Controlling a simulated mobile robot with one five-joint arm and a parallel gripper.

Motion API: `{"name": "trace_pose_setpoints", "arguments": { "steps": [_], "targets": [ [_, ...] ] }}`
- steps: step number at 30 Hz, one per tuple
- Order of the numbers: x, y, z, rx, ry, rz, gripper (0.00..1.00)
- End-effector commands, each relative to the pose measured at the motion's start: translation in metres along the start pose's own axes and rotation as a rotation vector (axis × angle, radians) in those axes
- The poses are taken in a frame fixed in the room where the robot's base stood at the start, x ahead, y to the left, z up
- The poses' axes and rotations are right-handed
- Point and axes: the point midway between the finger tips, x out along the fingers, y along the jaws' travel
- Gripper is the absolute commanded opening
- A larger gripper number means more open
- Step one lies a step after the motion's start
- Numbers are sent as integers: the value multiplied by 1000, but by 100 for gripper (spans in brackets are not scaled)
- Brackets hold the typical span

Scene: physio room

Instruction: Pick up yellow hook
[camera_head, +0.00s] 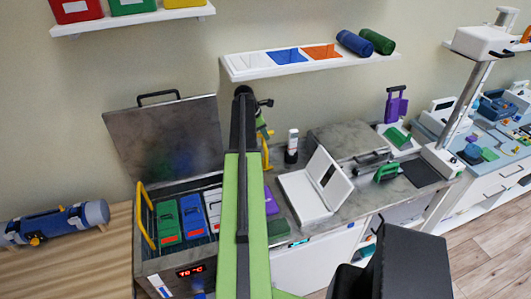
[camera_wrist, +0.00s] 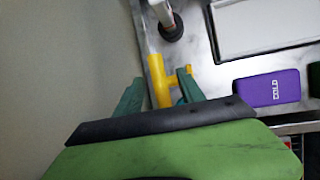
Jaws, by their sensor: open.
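The yellow hook (camera_wrist: 157,75) is a short upright bar with a small side branch. In the wrist view it stands between the two green fingertips of my open gripper (camera_wrist: 160,90), and its lower end is hidden behind the dark gripper edge. I cannot tell whether a finger touches it. In the head view, the yellow hook (camera_head: 265,155) shows just right of my arm, by the back of the counter. My gripper (camera_head: 263,128) is close to it there, partly hidden by my arm.
An open steel heater (camera_head: 163,138) with colored packs and a yellow handle (camera_head: 146,215) stands left of my arm. A white bottle (camera_head: 292,143), a white open case (camera_head: 313,187) and a purple cold pack (camera_wrist: 267,88) are nearby. A wall shelf (camera_head: 305,64) hangs above.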

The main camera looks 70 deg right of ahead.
Motion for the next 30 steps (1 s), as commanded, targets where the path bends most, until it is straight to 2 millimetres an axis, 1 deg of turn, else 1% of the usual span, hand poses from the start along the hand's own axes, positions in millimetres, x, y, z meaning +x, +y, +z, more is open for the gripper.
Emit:
{"name": "trace_pose_setpoints", "arguments": {
  "steps": [1, 4, 6, 8, 12, 14, 16, 21, 22, 23, 30],
  "targets": [
    [8, 0, -3, -2, 0, 1, 46],
    [6, 1, -4, -4, 0, 2, 46],
    [12, 1, -5, -5, 0, 2, 46],
    [21, 0, -5, -5, 0, 2, 46],
    [48, 0, -4, -5, 0, 2, 46],
    [56, 1, -4, -5, 0, 3, 46],
    [59, 1, -3, -6, 0, 3, 46],
    [55, 1, -2, -6, 0, 3, 46],
    [55, 1, -2, -7, 0, 3, 45],
    [55, 1, -2, -7, 0, 3, 41],
    [55, 1, -2, -7, 0, 3, 9]
  ]
}}
